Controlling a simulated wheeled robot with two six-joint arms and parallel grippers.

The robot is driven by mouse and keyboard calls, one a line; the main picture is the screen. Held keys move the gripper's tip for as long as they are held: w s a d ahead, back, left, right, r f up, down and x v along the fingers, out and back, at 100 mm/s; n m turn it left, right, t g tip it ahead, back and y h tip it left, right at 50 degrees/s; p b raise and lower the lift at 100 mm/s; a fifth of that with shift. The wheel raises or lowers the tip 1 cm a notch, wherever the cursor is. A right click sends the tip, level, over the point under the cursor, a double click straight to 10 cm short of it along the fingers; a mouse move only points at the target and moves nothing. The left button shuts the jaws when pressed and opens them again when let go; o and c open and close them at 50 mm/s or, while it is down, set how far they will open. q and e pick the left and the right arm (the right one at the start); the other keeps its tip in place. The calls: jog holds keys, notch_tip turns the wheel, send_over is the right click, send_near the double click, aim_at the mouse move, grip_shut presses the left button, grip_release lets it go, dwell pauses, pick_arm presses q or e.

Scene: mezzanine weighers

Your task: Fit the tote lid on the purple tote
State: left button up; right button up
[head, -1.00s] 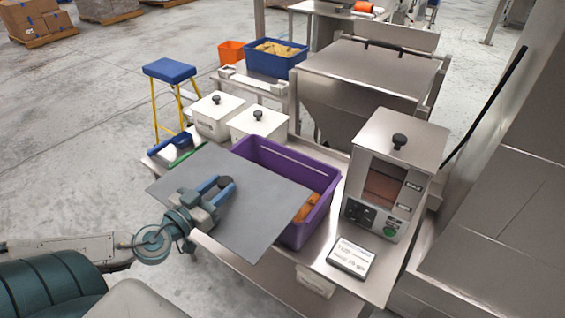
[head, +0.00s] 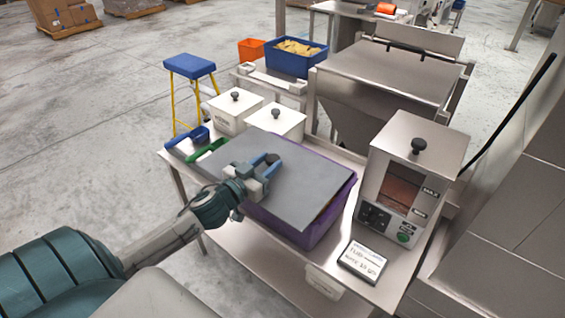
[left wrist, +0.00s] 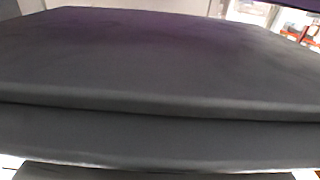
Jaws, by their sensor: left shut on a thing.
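The tote lid (head: 305,188) is a flat grey sheet in the head view. My left gripper (head: 268,170) is shut on it near its left side. The lid lies over most of the purple tote (head: 326,226), covering nearly all of its opening. Purple rim shows along the back and right edges, and a sliver of orange contents shows at the right. The lid reaches past the tote on the left. I cannot tell whether it touches the rim. In the left wrist view the dark lid (left wrist: 150,60) fills most of the picture. My right gripper is not in view.
The steel bench holds two white lidded bins (head: 235,108), a blue scoop (head: 198,137) and a green scoop (head: 208,150). A weigher (head: 405,185) and a written sign (head: 362,262) stand right of the tote. A blue stool (head: 190,67) is beyond the bench.

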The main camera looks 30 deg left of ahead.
aim_at(283, 157)
pick_arm(q)
jog(key=w, duration=0.2)
jog(key=w+d, duration=0.1)
jog(key=w, duration=0.2)
jog(key=shift+w+f+p, duration=0.2)
jog(key=shift+w+p, duration=0.05)
jog(key=shift+p, duration=0.15)
jog(key=shift+w+d+f, duration=0.1)
jog(key=shift+w+f, duration=0.05)
jog(key=shift+f, duration=0.25)
jog(key=shift+f+p, duration=0.45)
jog(key=shift+f, duration=0.95)
jog(key=o, duration=1.1)
jog(key=shift+f, duration=0.1)
jog(key=shift+o, duration=0.2)
